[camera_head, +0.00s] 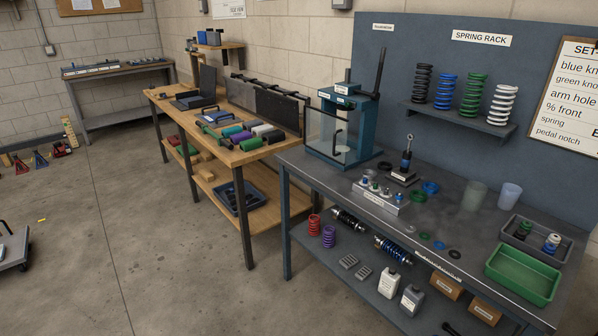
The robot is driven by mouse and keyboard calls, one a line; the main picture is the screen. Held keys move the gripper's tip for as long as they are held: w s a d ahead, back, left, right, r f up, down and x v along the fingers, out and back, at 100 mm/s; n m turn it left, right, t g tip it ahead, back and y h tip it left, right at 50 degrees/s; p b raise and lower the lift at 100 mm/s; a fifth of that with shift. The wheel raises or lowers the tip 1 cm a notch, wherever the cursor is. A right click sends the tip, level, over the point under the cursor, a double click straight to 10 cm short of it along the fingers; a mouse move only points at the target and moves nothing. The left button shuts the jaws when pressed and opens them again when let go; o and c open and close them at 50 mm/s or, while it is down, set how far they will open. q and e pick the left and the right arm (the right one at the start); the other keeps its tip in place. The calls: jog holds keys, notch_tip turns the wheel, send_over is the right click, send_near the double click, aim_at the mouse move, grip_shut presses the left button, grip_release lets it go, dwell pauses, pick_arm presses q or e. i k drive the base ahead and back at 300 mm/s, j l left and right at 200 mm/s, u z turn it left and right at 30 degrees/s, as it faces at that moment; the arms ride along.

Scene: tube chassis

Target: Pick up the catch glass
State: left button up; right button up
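Two cup-like translucent vessels stand upright on the dark grey workbench (455,220) at the right. One is a hazy grey-green cup (474,197); the other is a paler, bluish-white cup (510,195) just to its right. Neither has a readable label, so I cannot tell which is the catch glass. The two cups stand apart from the bench's other items. Neither of my grippers is in view.
A teal press (343,125) with a clear guard stands at the bench's left end. The spring rack (460,119) hangs behind. Concrete floor (140,240) is open at left.

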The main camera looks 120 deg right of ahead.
aim_at(475, 193)
jog(key=z, duration=6.5)
